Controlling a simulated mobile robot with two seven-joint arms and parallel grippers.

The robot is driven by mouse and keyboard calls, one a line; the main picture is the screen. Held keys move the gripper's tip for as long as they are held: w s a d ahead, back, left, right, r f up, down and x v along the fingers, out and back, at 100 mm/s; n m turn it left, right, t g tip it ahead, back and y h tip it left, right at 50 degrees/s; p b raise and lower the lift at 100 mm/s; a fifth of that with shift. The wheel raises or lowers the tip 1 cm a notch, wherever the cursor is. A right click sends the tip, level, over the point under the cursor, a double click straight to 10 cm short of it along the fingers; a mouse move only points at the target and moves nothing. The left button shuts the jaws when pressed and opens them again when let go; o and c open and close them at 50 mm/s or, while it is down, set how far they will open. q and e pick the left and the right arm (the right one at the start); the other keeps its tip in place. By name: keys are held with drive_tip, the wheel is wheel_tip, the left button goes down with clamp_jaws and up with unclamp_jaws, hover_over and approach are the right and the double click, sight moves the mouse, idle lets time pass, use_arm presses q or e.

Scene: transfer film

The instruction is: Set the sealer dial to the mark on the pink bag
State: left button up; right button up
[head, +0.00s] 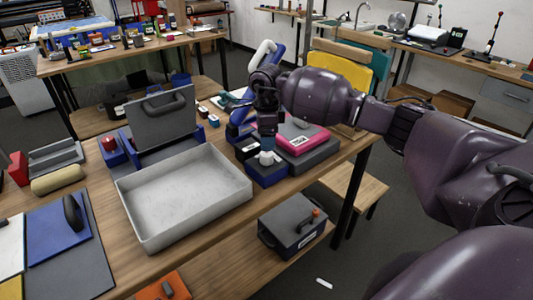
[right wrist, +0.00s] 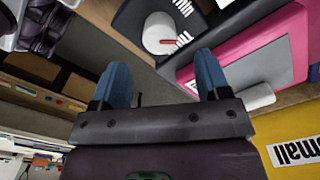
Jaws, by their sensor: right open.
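The sealer dial (head: 267,158) is a white round knob on a dark blue box (head: 266,174) at the table's right side. In the right wrist view the dial (right wrist: 160,32) has a red pointer line, with partly readable lettering beside it. The pink bag (head: 303,140) lies on a grey case just right of the dial. My right gripper (head: 267,148) is above the dial, pointing down. Its blue fingers (right wrist: 162,68) are apart with nothing between them; the dial shows beyond the tips. My left gripper is out of view.
A shallow grey-white tray (head: 185,195) stands left of the dial box. A blue unit with a raised grey lid (head: 162,118) is behind the tray. A blue frame with a white top (head: 262,55) rises behind the gripper. A dark case (head: 296,226) is on the lower shelf.

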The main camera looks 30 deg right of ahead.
sight(266, 153)
wheel_tip(266, 153, down, 6)
drive_tip(key=shift+f, duration=0.25)
drive_tip(key=c, duration=0.9)
drive_tip(key=shift+r, duration=0.1)
drive_tip(key=m, duration=0.5)
drive_tip(key=shift+p, duration=0.3)
drive_tip(key=m, duration=0.3)
drive_tip(key=shift+m+p, duration=0.3)
drive_tip(key=shift+m, duration=0.2)
